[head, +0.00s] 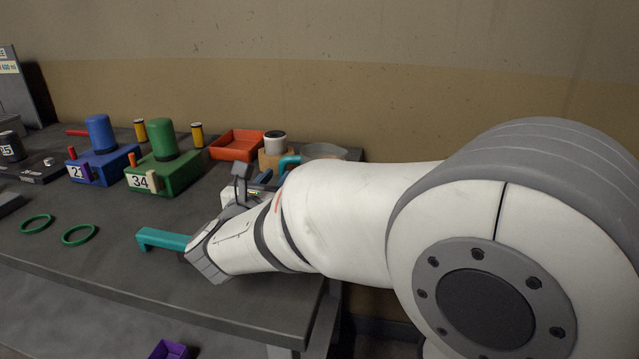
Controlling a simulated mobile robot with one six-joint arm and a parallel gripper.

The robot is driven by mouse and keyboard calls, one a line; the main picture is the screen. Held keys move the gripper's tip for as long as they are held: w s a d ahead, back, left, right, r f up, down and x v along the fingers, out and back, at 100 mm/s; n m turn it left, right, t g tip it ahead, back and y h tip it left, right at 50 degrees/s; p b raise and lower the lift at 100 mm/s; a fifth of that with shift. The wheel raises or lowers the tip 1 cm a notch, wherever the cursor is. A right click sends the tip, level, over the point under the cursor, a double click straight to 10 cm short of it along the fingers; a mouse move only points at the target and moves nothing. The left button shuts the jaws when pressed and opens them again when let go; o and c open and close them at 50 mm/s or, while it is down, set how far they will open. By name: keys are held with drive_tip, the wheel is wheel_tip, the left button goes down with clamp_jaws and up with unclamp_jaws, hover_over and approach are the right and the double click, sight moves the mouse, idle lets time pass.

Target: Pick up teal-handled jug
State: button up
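The jug (325,151) is a grey round vessel at the back right of the bench. A teal curved handle (289,162) shows at its left side. My arm hides most of its body and lower part. My gripper (150,240) is well to the left and nearer the front, over the bench and apart from the jug. One teal L-shaped piece, which looks like a finger, sticks out left from its end. The other finger is hidden, so I cannot tell the opening. Nothing shows held at the visible tip.
Left of the jug are a white-and-black canister (274,143) and an orange tray (237,146). Farther left stand a green block numbered 34 (178,177) and a blue block (100,166). Two green rings (79,235) lie at front left. The bench front middle is clear.

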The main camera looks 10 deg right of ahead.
sight(282, 174)
drive_tip(key=x, duration=0.5)
drive_tip(key=shift+w+d+f, duration=0.15)
drive_tip(key=shift+w, duration=0.05)
clamp_jaws()
